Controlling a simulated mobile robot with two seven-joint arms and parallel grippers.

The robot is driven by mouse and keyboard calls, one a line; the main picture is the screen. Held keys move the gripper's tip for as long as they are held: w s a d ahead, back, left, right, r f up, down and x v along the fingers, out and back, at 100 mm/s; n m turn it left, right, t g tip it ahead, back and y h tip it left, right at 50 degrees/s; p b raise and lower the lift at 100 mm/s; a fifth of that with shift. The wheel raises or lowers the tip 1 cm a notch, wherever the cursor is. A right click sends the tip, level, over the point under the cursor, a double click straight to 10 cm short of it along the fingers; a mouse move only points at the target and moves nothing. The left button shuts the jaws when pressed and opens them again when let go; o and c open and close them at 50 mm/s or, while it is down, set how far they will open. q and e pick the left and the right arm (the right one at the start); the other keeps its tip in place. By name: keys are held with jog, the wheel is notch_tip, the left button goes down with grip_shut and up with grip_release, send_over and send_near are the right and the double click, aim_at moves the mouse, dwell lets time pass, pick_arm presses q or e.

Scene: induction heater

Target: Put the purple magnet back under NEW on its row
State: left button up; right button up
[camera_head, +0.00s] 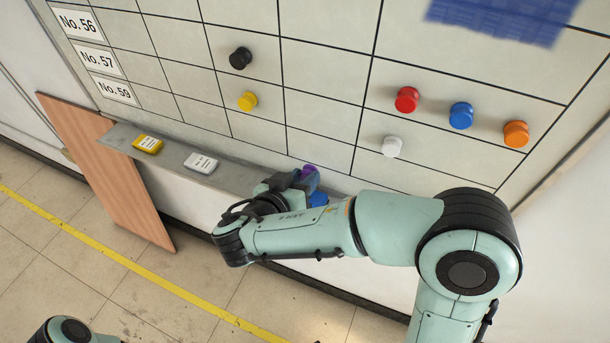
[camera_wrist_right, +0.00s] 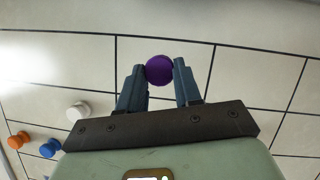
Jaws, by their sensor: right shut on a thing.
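The purple magnet (camera_head: 310,171) is a small round knob, in front of the bottom of the whiteboard (camera_head: 325,99) in the head view. My right gripper (camera_head: 306,181) is shut on it. In the right wrist view the purple magnet (camera_wrist_right: 159,70) sits between the two fingertips, with board grid lines behind it. I cannot tell whether it touches the board. Row labels No. 56 (camera_head: 78,24), No. 57 (camera_head: 99,60) and No. 59 (camera_head: 115,91) are at the left of the board. No NEW heading shows. My left gripper is out of view.
Black (camera_head: 240,58), yellow (camera_head: 247,101), red (camera_head: 406,99), blue (camera_head: 461,115), orange (camera_head: 516,134) and white (camera_head: 392,146) magnets are on the board. The ledge (camera_head: 225,172) below holds yellow (camera_head: 147,144) and white (camera_head: 201,162) blocks. A blue thing (camera_head: 318,199) shows beside my gripper.

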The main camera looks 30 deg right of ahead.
jog(key=shift+s+a+b, duration=0.6)
jog(key=shift+s+a, duration=0.2)
jog(key=shift+a, duration=0.1)
